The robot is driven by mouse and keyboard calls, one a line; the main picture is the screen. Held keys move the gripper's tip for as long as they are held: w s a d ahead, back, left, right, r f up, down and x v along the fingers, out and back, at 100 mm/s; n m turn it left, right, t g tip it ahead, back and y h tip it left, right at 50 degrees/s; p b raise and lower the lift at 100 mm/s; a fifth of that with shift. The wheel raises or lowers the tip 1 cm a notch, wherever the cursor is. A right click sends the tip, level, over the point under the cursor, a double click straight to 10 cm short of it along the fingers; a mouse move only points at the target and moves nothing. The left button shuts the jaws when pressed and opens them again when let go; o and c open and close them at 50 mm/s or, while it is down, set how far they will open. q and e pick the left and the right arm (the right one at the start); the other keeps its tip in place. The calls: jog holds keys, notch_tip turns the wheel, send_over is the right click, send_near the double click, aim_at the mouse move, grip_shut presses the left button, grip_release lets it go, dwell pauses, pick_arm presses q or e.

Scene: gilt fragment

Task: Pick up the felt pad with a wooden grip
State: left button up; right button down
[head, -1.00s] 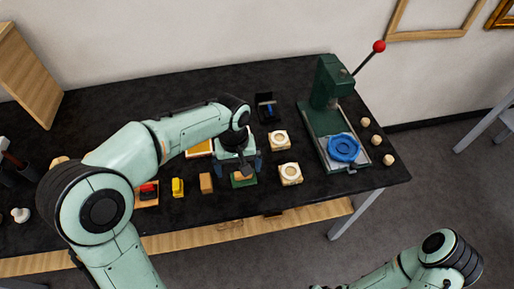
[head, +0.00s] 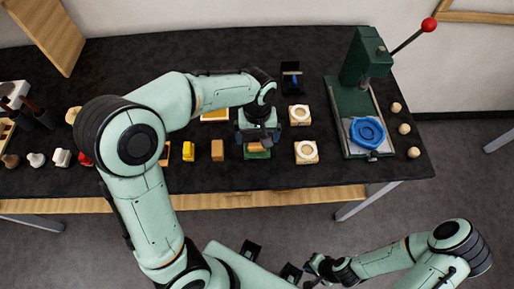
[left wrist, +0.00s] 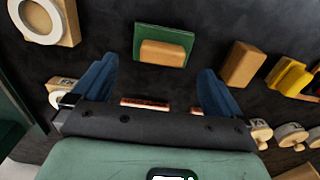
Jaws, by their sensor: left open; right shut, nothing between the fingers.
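The felt pad with a wooden grip is a green pad (head: 254,156) with a tan wooden block on top, lying on the dark table near its front edge. It also shows in the left wrist view (left wrist: 163,48), flat and whole. My left gripper (head: 258,138) is open and points down over the pad, hiding part of it in the head view. Its two blue fingers stand apart in the left wrist view (left wrist: 158,68), with the pad beyond them and nothing held. My right gripper (head: 314,281) is shut and empty, low at the bottom edge, away from the table.
A wooden block (head: 217,150) and a yellow piece (head: 189,151) stand left of the pad. Two light blocks with round rings (head: 306,152) (head: 299,115) lie right of it. A green press (head: 362,100) with a blue ring (head: 367,132) stands further right.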

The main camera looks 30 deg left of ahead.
aim_at(257, 145)
pick_arm(q)
jog(key=f, duration=0.4)
jog(key=shift+s+d+f, duration=0.15)
jog(key=shift+s+f, duration=0.05)
jog(key=shift+s, duration=0.15)
jog(key=c, duration=0.9)
pick_arm(e)
jog(key=shift+f, duration=0.2)
pick_arm(q)
jog(key=shift+r, duration=0.1)
notch_tip(257, 145, up, 20)
jog(key=shift+p, duration=1.2)
pick_arm(e)
jog(key=w+r, duration=0.2)
jog(key=r, duration=0.1)
jog(key=shift+r, duration=0.25)
